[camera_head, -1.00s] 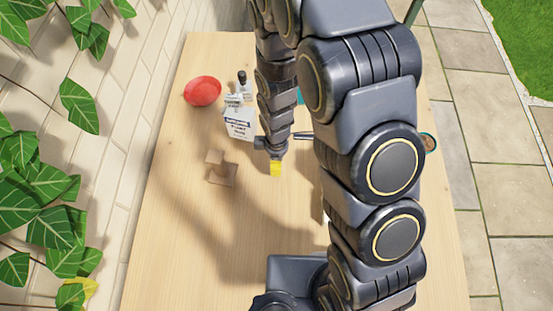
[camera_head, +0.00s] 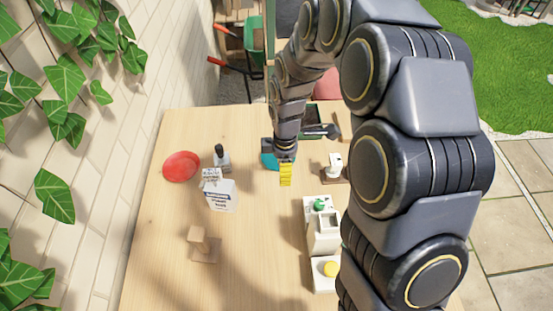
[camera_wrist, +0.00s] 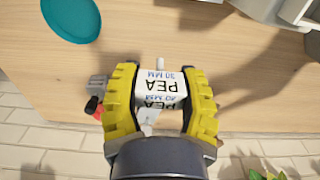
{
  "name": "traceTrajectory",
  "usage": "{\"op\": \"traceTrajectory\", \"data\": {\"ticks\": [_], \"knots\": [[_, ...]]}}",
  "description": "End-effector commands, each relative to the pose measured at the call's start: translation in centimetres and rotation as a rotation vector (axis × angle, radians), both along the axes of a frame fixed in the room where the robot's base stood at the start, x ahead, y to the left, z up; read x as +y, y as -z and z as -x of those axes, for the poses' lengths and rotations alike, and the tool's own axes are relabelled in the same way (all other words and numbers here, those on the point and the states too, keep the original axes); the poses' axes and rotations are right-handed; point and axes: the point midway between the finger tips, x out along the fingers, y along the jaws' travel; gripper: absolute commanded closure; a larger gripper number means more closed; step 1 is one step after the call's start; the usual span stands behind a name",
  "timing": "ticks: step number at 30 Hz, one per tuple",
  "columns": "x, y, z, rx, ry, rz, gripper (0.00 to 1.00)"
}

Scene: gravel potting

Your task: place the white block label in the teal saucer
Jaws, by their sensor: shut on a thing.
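My gripper (camera_wrist: 160,105) has yellow fingers. It is shut on the white block label (camera_wrist: 160,82), which shows upside-down print reading "PEA" and "30 MM" in the wrist view. In the head view my gripper (camera_head: 286,175) is over the far middle of the table, and the block is too hidden to make out. The teal saucer (camera_wrist: 72,18) lies on the table at the top left of the wrist view, apart from the block. In the head view only part of the saucer (camera_head: 268,160) shows, beside and behind my gripper.
A red dish (camera_head: 182,166), a dark-capped bottle (camera_head: 221,160) and a white printed packet (camera_head: 221,196) stand on the left. A wooden piece (camera_head: 205,247) is nearer. A white device (camera_head: 322,235) and a small white item (camera_head: 335,166) stand on the right. The middle of the wooden table (camera_head: 262,240) is clear.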

Motion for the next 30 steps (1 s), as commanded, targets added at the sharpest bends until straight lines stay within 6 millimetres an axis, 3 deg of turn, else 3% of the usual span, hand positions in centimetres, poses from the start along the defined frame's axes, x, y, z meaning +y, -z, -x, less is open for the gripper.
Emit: {"op": "traceTrajectory", "data": {"ticks": [5, 20, 30], "knots": [[-1.4, -0.3, -1.8, 0.003, 0.001, 0.0, 0.8], [-0.5, 3.5, -10.3, 0.002, 0.001, 0.001, 0.8], [-0.1, 8.1, -13.9, 0.003, 0.0, 0.001, 0.8]]}}
